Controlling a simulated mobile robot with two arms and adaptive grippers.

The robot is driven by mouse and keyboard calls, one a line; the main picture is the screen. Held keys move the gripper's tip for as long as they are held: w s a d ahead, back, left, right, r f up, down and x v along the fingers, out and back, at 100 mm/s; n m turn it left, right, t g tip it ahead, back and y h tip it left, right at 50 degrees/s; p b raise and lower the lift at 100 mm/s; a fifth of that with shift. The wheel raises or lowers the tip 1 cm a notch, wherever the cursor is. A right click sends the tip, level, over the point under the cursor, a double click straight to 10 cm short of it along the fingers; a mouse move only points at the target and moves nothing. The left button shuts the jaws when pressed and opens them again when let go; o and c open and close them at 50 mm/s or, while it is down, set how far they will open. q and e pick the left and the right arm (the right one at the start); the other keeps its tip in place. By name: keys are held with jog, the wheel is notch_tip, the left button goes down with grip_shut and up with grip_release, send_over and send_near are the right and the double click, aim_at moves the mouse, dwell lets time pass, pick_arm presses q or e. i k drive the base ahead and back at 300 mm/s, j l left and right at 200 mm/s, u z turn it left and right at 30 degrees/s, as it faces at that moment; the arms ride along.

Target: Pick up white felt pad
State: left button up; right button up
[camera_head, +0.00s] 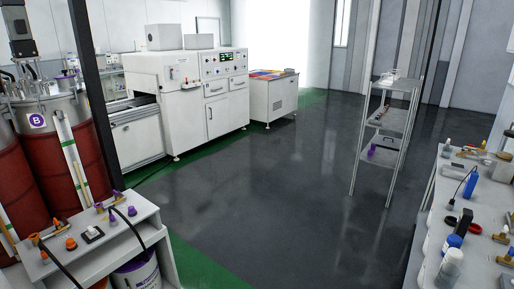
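Neither of my grippers is in view. I cannot make out a white felt pad for certain. A small white item with a dark part (92,234) lies on the white table (118,246) at the lower left. Some small pale items (391,74) are on the top of the metal shelf rack (399,84) at the right. They are too small to tell what they are.
A white conveyor machine (190,105) stands at the back left, beside a white cabinet (273,103). A cluttered bench (479,238) runs along the right. The grey floor (275,200) between is clear.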

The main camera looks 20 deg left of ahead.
aim_at(92, 233)
jog(key=i+j+u, duration=0.25)
jog(key=i+u, duration=0.25)
jog(key=i+j+u, duration=0.15)
jog(key=i+u, duration=0.8)
jog(key=i+l+u, duration=0.25)
jog(key=u, duration=0.2)
jog(key=i+j, duration=0.3)
jog(key=i, duration=0.2)
jog(key=i+j+u, duration=0.15)
jog(key=i, duration=0.4)
jog(key=j+u, duration=0.3)
jog(key=u, duration=0.15)
